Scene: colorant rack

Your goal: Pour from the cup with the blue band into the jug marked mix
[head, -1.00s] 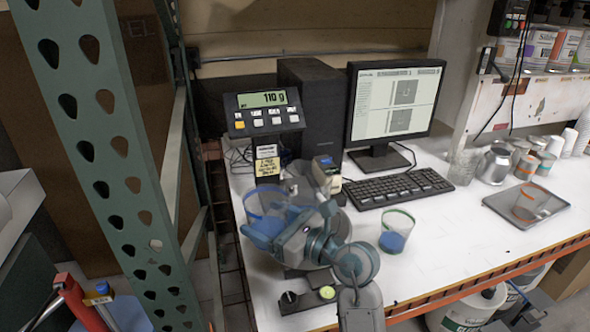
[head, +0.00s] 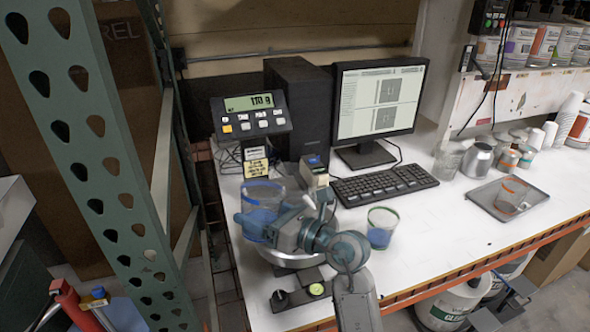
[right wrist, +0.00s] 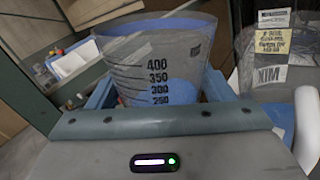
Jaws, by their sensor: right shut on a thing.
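My right gripper (head: 258,230) is shut on the cup with the blue band (head: 263,190), a clear cup with blue liquid. It holds the cup over the left part of the scale pan. In the right wrist view the cup (right wrist: 160,65) shows dark volume marks and blue inside, between the fingers. The clear jug marked mix (right wrist: 268,75) is just right of the cup in that view, with blue low down in it. In the head view I cannot clearly separate the jug from the cup and gripper. My left gripper is not in view.
The scale display (head: 250,110) seems to read 170 g. A green-banded cup (head: 381,228) with blue liquid stands right of my gripper. A keyboard (head: 385,185) and monitor (head: 380,100) are behind. The front right table is clear.

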